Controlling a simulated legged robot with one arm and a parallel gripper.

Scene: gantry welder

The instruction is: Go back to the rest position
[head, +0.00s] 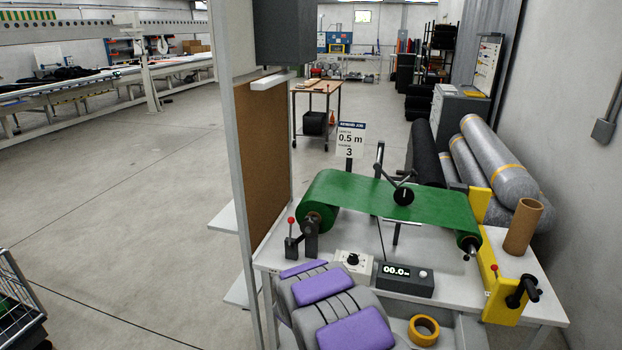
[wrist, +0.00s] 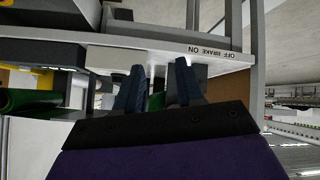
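My gripper (wrist: 160,68) shows in the wrist view as two dark blue fingers with a clear gap between them. Nothing is seen held; part of the bench and some green show through the gap. The fingers are close to the bench edge that carries the OFF BRAKE ON label (wrist: 209,50); whether they touch anything I cannot tell. In the head view, purple and grey parts of my own arm fill the bottom middle, and the fingers are not seen there.
A white bench (head: 505,250) holds a green roll (head: 345,195), a red-knobbed lever (head: 291,235), a dial box (head: 353,265), a 00.0 display (head: 404,279), yellow tape (head: 424,330) and a cardboard tube (head: 523,226). A brown panel (head: 265,150) stands left. Open floor (head: 130,220) lies beyond.

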